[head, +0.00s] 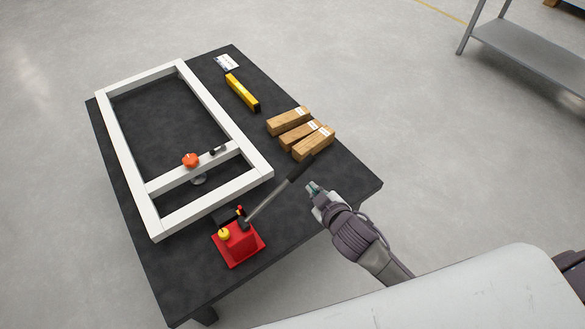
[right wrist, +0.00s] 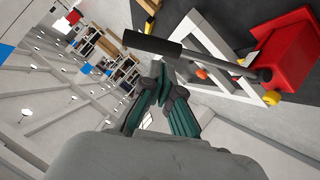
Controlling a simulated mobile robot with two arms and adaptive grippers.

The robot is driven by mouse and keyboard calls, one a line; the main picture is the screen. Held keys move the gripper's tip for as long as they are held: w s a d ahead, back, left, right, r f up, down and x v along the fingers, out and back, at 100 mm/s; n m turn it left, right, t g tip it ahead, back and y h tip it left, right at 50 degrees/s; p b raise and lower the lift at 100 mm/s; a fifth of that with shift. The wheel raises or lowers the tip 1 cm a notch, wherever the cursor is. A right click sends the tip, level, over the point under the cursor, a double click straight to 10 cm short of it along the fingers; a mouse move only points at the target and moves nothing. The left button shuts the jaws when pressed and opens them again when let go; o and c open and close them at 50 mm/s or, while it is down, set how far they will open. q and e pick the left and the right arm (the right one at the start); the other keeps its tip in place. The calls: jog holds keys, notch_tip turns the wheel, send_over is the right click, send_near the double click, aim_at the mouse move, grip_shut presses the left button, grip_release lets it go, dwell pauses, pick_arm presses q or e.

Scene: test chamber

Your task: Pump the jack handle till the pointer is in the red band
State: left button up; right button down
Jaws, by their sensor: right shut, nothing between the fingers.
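The red jack (head: 247,250) stands at the near end of the black table, beside the white frame. It also shows at the upper right of the right wrist view (right wrist: 290,52). Its grey handle (head: 265,204) slants up to the right and ends in a black grip (head: 298,171). In the right wrist view the black grip (right wrist: 150,43) lies beyond my fingertips. My right gripper (head: 312,188) is shut and empty, close to the grip on its right side, not around it. A pointer and red band cannot be made out. My left gripper is not in view.
The white frame (head: 120,155) with an orange knob (head: 190,160) on its crossbar covers much of the table (head: 165,285). Several wooden blocks (head: 289,121), a yellow bar (head: 242,92) and a card (head: 227,62) lie beyond. A grey shelf (head: 530,55) stands at the upper right.

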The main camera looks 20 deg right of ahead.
notch_tip(320, 180, up, 5)
jog(key=a+t, duration=0.1)
jog(key=a, duration=0.1)
send_over(300, 175)
jog(key=a, duration=0.2)
notch_tip(300, 175, down, 3)
jog(key=shift+r, duration=0.1)
jog(key=d+f, duration=0.1)
jog(key=f, duration=0.2)
jog(key=shift+d, duration=0.4)
jog(key=shift+d+f, duration=0.2)
jog(key=shift+f, duration=0.15)
jog(key=shift+f+y, duration=0.1)
jog(key=shift+y, duration=0.2)
